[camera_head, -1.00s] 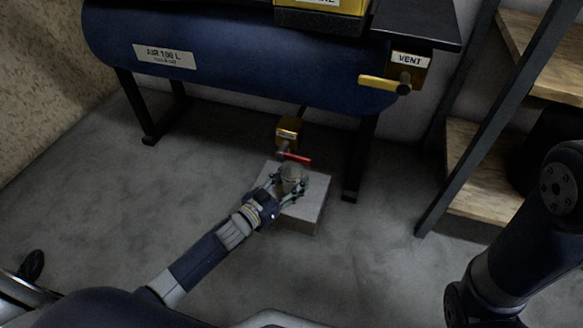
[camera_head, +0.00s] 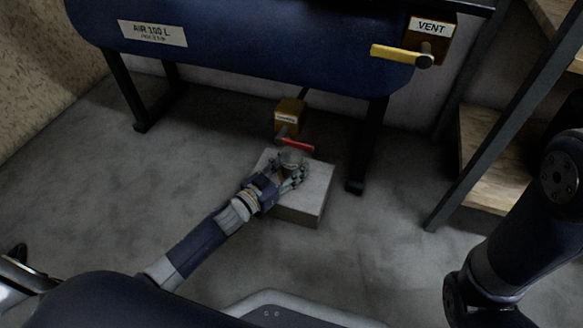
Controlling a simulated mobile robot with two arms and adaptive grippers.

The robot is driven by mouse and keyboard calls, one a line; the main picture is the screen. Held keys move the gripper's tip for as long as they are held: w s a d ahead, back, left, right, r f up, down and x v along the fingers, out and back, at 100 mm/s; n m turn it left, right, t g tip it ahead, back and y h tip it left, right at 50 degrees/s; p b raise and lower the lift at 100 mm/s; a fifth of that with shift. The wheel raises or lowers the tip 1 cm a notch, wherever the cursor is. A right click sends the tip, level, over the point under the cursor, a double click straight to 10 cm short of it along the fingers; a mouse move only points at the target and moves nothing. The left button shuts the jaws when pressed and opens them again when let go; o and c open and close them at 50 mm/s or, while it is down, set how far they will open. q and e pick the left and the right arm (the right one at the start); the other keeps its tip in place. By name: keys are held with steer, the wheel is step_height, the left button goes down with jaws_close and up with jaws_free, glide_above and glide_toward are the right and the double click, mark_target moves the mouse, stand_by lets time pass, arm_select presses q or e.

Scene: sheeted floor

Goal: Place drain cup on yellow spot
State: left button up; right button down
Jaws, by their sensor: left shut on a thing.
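The drain cup (camera_head: 291,158) is a small grey, round cup over the grey block (camera_head: 312,205) under the tank. My left gripper (camera_head: 290,177) is shut on the cup from its near side and hides part of it. The cup is just below the red-handled drain valve (camera_head: 295,146). I cannot tell whether the cup's base touches the block. No yellow spot shows clearly in this view. My right arm shows at the right edge, but its gripper is out of view.
The blue air tank (camera_head: 250,50) stands on dark legs behind the block. A yellow vent lever (camera_head: 395,54) is at its right end. A wooden shelf rack (camera_head: 490,150) is at the right. The concrete floor (camera_head: 90,210) at the left is clear.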

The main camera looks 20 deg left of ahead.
arm_select(q)
steer(key=shift+f, duration=0.1)
steer(key=o, duration=1.1)
steer(key=shift+c, duration=0.2)
steer(key=shift+s+a+r, duration=0.1)
steer(key=shift+s+r, duration=0.1)
steer(key=p+v, duration=0.6)
steer(key=v, duration=0.4)
steer(key=shift+s+a, duration=0.1)
steer(key=shift+s+a+p, duration=0.3)
steer(key=shift+s, duration=0.35)
steer(key=shift+f, duration=0.1)
